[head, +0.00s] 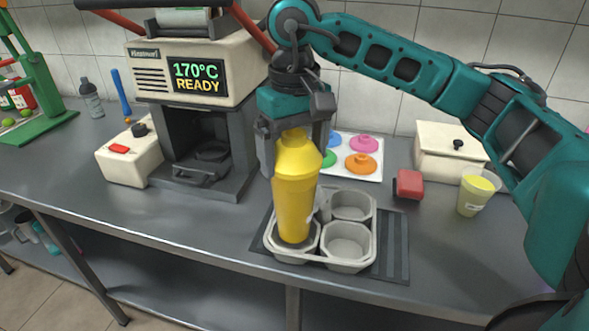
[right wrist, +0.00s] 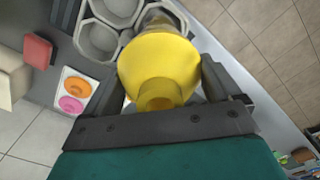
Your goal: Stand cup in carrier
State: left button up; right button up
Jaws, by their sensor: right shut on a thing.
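The yellow cup (head: 296,200), with a stepped, narrower top, stands upright in my right gripper (head: 296,150). The gripper is shut around its upper part, one finger on each side. The grey carrier (head: 348,268) lies on the counter with several compartments. The cup's base is at the front-left compartment; I cannot tell whether it rests on the compartment floor. In the right wrist view the cup (right wrist: 160,68) fills the space between the fingers, and the carrier (right wrist: 98,40) shows beyond it. My left gripper is not in view.
A dark ribbed mat (head: 393,245) lies under the carrier. A white tray of coloured lids (head: 362,163), a red block (head: 408,184), a cream box (head: 450,150) and a cup of yellow drink (head: 474,195) stand behind and right. A press machine (head: 200,100) stands left. The counter's front edge is close.

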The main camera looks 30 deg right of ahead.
notch_tip(320, 180, down, 3)
jog(key=shift+f, duration=0.2)
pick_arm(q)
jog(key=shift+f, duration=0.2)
pick_arm(e)
jog(key=shift+f+b, duration=0.2)
jog(key=shift+b, duration=0.1)
jog(key=o, duration=1.8)
jog(key=shift+c, duration=0.2)
jog(key=shift+r+p, duration=0.3)
jog(key=shift+r, duration=0.05)
pick_arm(q)
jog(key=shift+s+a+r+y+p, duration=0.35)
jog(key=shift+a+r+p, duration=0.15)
jog(key=shift+p, duration=0.45)
pick_arm(e)
notch_tip(320, 180, up, 12)
jog(key=shift+f, duration=0.15)
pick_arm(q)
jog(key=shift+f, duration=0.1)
